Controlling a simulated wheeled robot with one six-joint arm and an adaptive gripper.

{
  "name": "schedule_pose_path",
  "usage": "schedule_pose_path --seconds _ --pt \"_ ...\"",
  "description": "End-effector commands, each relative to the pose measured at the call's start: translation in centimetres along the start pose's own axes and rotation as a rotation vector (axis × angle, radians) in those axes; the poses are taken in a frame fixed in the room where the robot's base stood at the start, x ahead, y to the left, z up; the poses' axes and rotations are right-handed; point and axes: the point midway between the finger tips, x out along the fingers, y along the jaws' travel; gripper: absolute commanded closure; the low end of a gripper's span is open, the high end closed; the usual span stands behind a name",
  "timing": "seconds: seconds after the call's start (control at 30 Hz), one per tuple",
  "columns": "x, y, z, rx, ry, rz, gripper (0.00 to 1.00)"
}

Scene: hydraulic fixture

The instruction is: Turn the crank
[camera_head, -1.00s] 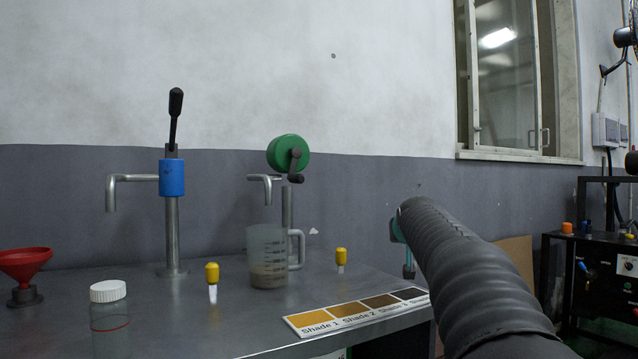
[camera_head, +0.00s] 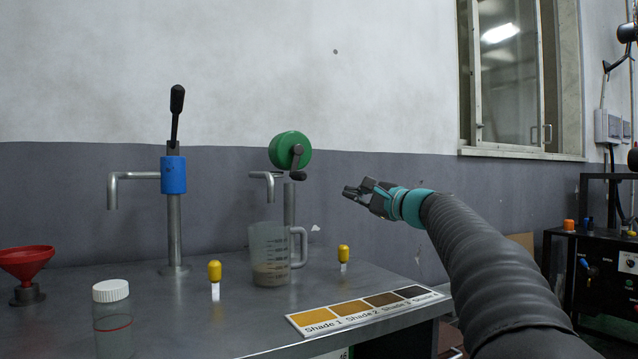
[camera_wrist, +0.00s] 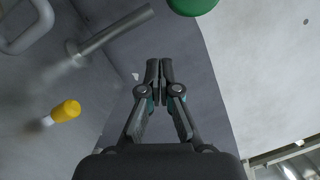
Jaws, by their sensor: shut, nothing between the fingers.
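The crank is a dark arm and knob (camera_head: 297,165) on the front of a green round drum (camera_head: 285,149), on top of a metal post with a spout. Its knob points down and slightly right. In the wrist view the green drum (camera_wrist: 192,3) is cut off at the top edge, and the crank arm is out of sight. My gripper (camera_head: 350,192) is to the right of the crank and a little lower, apart from it. The gripper also shows in the wrist view (camera_wrist: 160,68), its fingers together and empty.
A beaker (camera_head: 269,255) with dark liquid stands under the spout. A blue-collared lever pump (camera_head: 172,176), yellow-capped vials (camera_head: 215,271), a jar (camera_head: 111,293), a red funnel (camera_head: 26,262) and a shade card (camera_head: 365,311) are on the metal table. Space between gripper and crank looks clear.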

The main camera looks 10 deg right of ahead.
Motion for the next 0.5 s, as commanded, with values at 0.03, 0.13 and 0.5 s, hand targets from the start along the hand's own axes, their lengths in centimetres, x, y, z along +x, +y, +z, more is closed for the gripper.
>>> schedule_pose_path --seconds 0.03,0.13,0.5 --pt "0.0 0.1 0.0 0.016 -0.003 0.006 1.00" --pt "0.5 0.1 0.0 0.030 -0.001 0.007 1.00" --pt "6.3 0.1 0.1 0.029 -0.002 0.009 1.00"
